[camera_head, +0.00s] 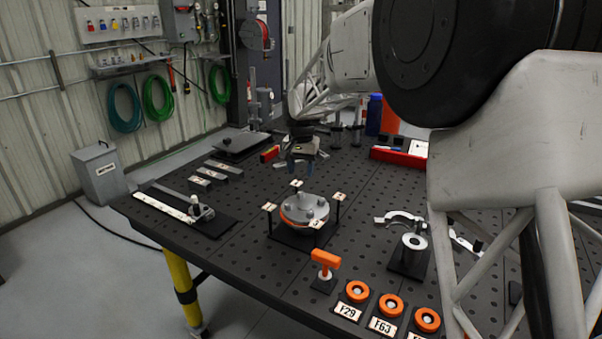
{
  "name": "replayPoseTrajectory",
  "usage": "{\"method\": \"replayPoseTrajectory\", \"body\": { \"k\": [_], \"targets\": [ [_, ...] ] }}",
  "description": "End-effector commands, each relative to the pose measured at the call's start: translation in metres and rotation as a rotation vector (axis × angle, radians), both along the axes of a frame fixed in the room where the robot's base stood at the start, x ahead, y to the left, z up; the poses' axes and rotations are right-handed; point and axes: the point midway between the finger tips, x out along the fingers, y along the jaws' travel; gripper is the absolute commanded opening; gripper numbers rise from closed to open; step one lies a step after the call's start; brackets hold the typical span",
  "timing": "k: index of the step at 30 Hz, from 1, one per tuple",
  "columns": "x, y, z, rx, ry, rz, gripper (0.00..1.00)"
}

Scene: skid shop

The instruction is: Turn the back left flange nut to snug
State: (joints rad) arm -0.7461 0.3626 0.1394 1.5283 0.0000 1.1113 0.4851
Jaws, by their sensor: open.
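A round grey metal flange (300,203) with an orange edge sits on a dark stand near the middle of the table in the head view. Several small nuts or studs stand on its top, and small white number cards surround it on posts. The nuts are too small to tell how tight each one is. The back left nut cannot be picked out clearly. My gripper (302,166) points down just behind and above the flange's back edge. It is open, seems empty, and appears apart from the flange and nuts.
An orange-handled tool (325,262) stands in front of the flange. Orange rings (358,291) on labelled plates line the front edge. A metal clamp piece (402,219) and a cylinder stand (413,248) are to the right. A dark tray (217,223) lies to the left.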

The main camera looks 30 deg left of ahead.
Motion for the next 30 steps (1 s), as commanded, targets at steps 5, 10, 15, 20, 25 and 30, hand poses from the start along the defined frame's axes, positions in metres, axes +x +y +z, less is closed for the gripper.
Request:
{"method": "replayPoseTrajectory", "body": {
  "k": [5, 10, 15, 20, 25, 30],
  "targets": [
    [0.0001, 0.0001, -0.0002, 0.0, 0.0, 0.0, 0.49],
    [0.0001, 0.0001, -0.0003, 0.0, 0.0, 0.011, 0.49],
    [0.0002, 0.0005, -0.0004, 0.0, 0.0, 0.084, 0.49],
    [0.0003, 0.0011, -0.0005, 0.0, 0.0, 0.237, 0.49],
    [0.0005, 0.002, -0.0002, 0.0, -0.001, 0.465, 0.49],
    [0.0005, 0.0026, -0.0012, 0.0, 0.0, 0.706, 0.49]
  ]
}}
